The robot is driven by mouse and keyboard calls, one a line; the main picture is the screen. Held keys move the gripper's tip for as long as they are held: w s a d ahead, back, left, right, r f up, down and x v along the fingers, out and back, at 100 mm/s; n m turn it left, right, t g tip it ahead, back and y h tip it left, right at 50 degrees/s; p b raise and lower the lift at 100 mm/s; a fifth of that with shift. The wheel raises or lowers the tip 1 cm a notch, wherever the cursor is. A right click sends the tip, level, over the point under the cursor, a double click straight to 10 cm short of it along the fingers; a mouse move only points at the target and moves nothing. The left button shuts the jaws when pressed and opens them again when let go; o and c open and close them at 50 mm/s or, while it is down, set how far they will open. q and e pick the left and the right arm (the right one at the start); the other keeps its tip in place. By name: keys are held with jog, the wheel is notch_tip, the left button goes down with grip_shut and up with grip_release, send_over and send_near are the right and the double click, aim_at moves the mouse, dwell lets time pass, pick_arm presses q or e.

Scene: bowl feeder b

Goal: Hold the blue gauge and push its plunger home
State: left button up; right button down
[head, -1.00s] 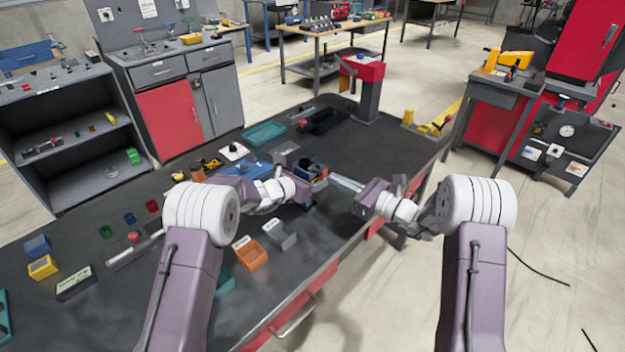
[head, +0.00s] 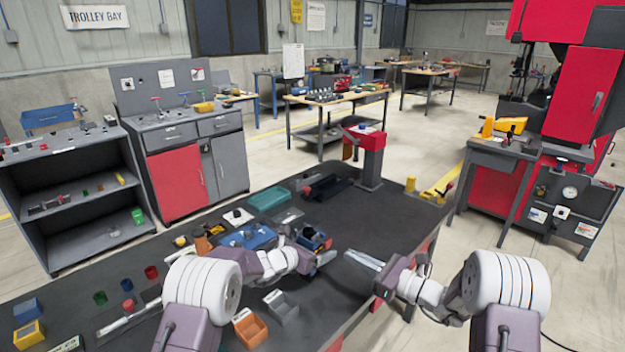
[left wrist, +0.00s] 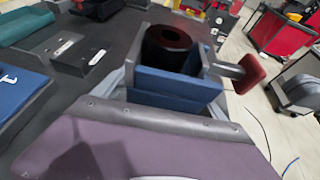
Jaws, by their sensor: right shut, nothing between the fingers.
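The blue gauge (left wrist: 178,88) shows in the left wrist view as a blue block with dark side plates and a black ring on top. Its plunger (left wrist: 250,73) sticks out to the right and ends in a red knob, with a length of rod showing. In the head view the gauge (head: 313,238) is small, just beyond my left gripper (head: 318,260). My left gripper lies right at the gauge, but its grip on it is not clear. My right gripper (head: 348,254) is shut and empty, pointing left toward the gauge, with a gap between them.
A red-topped post (head: 370,155) stands at the back. The bench's right part is clear.

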pick_arm(q)
jog(key=f+v, duration=0.1)
jog(key=v, duration=0.5)
jog(key=b+v, duration=0.1)
jog(key=v, duration=0.5)
jog(key=s+f+v, duration=0.1)
jog(key=v, duration=0.5)
jog(key=shift+a+f+b, duration=0.3)
jog(key=shift+a+b, duration=0.1)
jog(key=shift+s+a, duration=0.35)
jog(key=shift+s, duration=0.2)
